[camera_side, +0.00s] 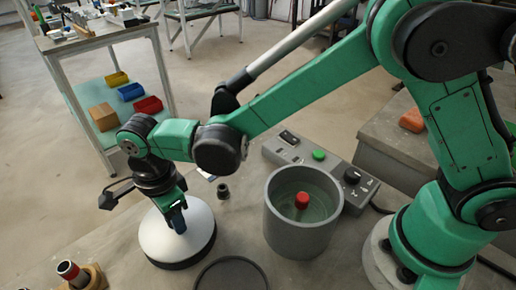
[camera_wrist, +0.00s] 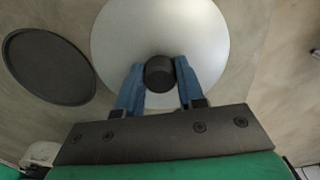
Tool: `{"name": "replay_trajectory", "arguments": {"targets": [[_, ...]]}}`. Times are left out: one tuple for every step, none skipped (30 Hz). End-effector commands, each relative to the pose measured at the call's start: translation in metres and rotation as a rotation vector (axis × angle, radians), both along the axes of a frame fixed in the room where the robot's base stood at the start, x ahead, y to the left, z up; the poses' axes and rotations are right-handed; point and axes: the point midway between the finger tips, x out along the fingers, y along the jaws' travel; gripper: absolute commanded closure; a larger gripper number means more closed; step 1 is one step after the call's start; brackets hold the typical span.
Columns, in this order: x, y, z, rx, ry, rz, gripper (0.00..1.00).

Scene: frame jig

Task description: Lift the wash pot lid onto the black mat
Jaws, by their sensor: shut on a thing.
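The wash pot lid (camera_side: 160,238) is a silver, shallow dome. Its dark knob (camera_wrist: 160,73) is between the blue fingers of my gripper (camera_wrist: 158,85) in the wrist view. My gripper (camera_side: 178,220) is shut on this knob. The lid looks level, with a dark band under its near edge; I cannot tell if that is a rim, shadow or something beneath. A round dark disc with a raised rim, seemingly the black mat (camera_side: 231,276), lies beside the lid; it also shows at left in the wrist view (camera_wrist: 48,67). The grey wash pot (camera_side: 300,238) stands open.
Inside the pot are greenish liquid and a red-topped piece (camera_side: 302,200). A grey control box (camera_side: 335,178) with a green button and black knob stands behind the pot. A small black part (camera_side: 223,191) is behind the lid. A red-capped item (camera_side: 70,270) stands front left.

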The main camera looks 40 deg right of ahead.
Motion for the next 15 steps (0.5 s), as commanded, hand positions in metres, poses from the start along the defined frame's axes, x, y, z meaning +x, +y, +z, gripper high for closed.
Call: {"name": "replay_trajectory", "arguments": {"targets": [[0.000,0.000,0.000,0.000,0.000,0.000,1.00],[0.000,0.000,0.000,0.000,0.000,0.000,1.00],[0.000,0.000,0.000,0.000,0.000,0.000,1.00],[0.000,0.000,-0.001,0.000,0.000,0.000,1.00],[0.000,0.000,-0.001,0.000,0.000,0.000,1.00],[0.000,0.000,-0.002,0.000,0.000,0.000,1.00],[0.000,0.000,-0.003,0.000,0.000,0.000,1.00],[0.000,0.000,-0.004,0.000,0.000,0.000,1.00],[0.000,0.000,-0.005,0.000,0.000,0.000,1.00],[0.000,0.000,-0.006,0.000,0.000,0.000,1.00],[0.000,0.000,-0.007,0.000,0.000,0.000,1.00],[0.000,0.000,-0.008,0.000,0.000,0.000,1.00],[0.000,0.000,-0.009,0.000,0.000,0.000,1.00],[0.000,0.000,-0.010,0.000,0.000,0.000,1.00],[0.000,0.000,-0.010,0.000,0.000,0.000,1.00]]}}
